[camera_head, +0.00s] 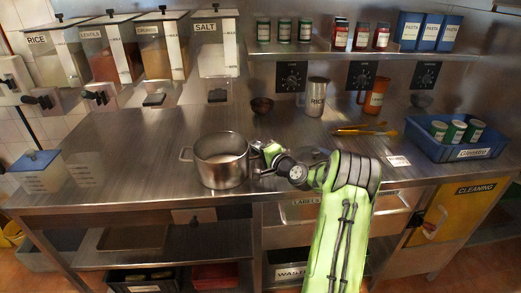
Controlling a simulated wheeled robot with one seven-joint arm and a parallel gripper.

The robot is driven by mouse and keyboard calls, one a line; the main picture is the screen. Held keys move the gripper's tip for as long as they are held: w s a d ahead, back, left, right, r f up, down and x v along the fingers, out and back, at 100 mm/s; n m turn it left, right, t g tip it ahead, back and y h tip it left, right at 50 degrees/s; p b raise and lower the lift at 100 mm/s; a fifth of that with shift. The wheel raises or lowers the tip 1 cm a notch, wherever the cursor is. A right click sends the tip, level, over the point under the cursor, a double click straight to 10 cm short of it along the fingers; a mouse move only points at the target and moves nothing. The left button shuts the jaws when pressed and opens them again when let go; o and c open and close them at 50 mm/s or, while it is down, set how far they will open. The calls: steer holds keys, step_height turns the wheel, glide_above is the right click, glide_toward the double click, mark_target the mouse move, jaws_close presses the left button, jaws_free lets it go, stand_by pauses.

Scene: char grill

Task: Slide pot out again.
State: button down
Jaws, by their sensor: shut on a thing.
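The pot (221,172) is a silver metal pot with side handles, upright on the steel counter (125,150), left of my arm. Something pale shows inside it. My gripper (258,172) is at the right side of the pot, at its right handle, and is shut on it. The fingertips are small and partly hidden by the wrist and the handle. The left handle (185,155) is free.
Ingredient dispensers, such as the one marked SALT (215,45), line the back left. A blue crate (458,148) is at the right. The counter left of the pot is clear.

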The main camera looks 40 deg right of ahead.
steer(key=c, duration=1)
jaws_free()
steer(key=s+r, duration=0.1)
steer(key=s, duration=1.4)
steer(key=shift+s+a+r, duration=0.25)
steer(key=shift+s+r, duration=0.05)
steer(key=shift+r, duration=0.05)
